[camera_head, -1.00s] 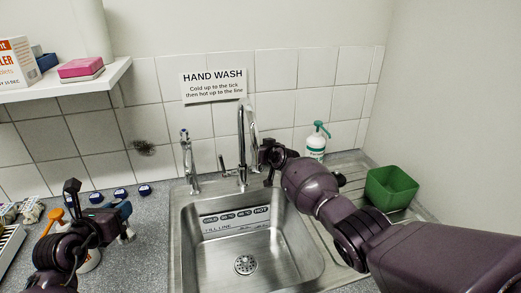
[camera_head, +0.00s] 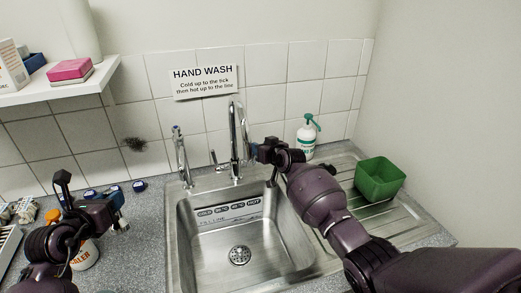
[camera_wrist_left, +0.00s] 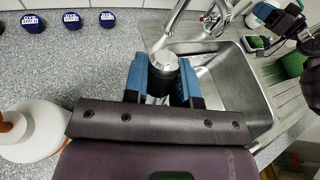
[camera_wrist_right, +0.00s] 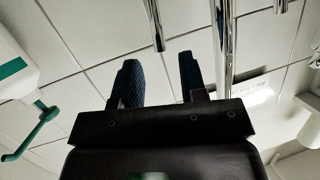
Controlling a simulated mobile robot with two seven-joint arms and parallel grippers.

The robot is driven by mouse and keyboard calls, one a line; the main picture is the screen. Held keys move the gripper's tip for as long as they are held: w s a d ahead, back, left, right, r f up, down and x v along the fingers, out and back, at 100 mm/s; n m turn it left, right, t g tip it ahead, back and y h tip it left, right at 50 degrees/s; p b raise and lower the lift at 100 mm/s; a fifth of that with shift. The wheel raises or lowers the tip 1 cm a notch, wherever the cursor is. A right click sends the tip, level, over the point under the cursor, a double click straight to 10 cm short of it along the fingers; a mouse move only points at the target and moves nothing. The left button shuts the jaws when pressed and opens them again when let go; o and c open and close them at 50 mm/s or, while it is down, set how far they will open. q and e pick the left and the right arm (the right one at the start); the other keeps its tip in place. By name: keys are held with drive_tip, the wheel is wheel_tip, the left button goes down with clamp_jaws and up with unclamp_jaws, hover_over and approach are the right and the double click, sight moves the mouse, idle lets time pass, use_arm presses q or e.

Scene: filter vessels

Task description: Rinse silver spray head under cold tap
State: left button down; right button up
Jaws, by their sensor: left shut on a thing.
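The silver spray head (camera_wrist_left: 164,64) is a short cylinder with a dark band, held between the blue fingers of my left gripper (camera_wrist_left: 162,85). In the head view my left gripper (camera_head: 120,214) is over the counter, left of the sink (camera_head: 187,240). A slim chrome tap (camera_head: 183,160) with a blue mark on top stands at the sink's back left corner, apart from the spray head in that view. A taller chrome tap (camera_head: 235,140) with a side lever stands right of it. My right gripper (camera_head: 256,152) is beside the tall tap; its fingers are apart and empty in the right wrist view (camera_wrist_right: 160,80).
A white bottle (camera_head: 84,256) with an orange cap is behind my left arm. Several blue caps (camera_wrist_left: 72,20) lie along the counter's back. A white and green pump bottle (camera_head: 306,138) and a green tub (camera_head: 379,180) are right of the sink. The basin is empty.

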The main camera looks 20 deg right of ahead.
drive_tip(key=shift+v, duration=2.5)
